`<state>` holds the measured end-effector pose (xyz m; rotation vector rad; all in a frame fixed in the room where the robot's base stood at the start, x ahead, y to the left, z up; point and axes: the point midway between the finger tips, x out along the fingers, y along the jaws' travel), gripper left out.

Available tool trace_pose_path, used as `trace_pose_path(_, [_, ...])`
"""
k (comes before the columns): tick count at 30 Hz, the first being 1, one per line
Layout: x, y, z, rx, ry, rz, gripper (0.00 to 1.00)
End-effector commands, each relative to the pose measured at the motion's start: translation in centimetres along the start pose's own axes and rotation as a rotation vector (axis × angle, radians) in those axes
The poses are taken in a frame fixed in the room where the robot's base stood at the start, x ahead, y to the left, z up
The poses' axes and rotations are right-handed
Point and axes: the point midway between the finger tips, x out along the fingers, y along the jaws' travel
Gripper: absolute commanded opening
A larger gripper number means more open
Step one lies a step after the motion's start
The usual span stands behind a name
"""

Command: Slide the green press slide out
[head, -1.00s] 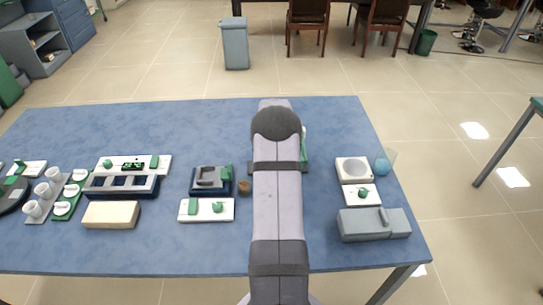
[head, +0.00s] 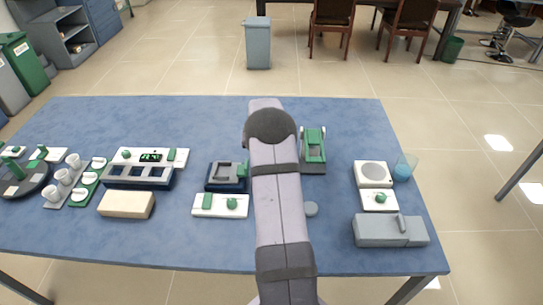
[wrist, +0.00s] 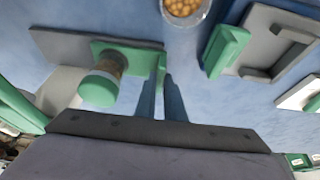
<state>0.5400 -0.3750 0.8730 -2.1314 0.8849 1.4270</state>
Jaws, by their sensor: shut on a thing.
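The press (head: 313,146), a green and grey frame on a dark base, stands just right of my arm in the head view. In the wrist view, a green slide plate (wrist: 128,53) lies over a grey base (wrist: 72,46), with a cylinder with a green end (wrist: 102,85) above it. My gripper (wrist: 162,88) is shut on the upright green tab (wrist: 161,63) at the plate's right end. My arm hides the gripper in the head view.
A clear container of yellowish balls (wrist: 184,7) is close by. A grey tray with a green block (wrist: 228,50) lies to the right in the wrist view. A grey box (head: 390,231) stands at the front right.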

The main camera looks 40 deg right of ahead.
Motion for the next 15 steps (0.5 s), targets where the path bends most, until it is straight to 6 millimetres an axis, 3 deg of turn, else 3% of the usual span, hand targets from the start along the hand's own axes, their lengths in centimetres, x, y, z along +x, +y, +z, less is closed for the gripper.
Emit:
trace_pose_path(5, [-0.06, -0.45, -0.03, 0.001, 0.002, -0.006, 0.0])
trace_pose_path(6, [-0.07, -0.47, -0.03, 0.001, 0.002, -0.006, 0.16])
trace_pose_path(8, [-0.07, -0.46, -0.04, 0.001, 0.002, -0.006, 0.28])
trace_pose_path(15, [-0.05, -0.28, -0.03, 0.001, 0.001, -0.005, 0.28])
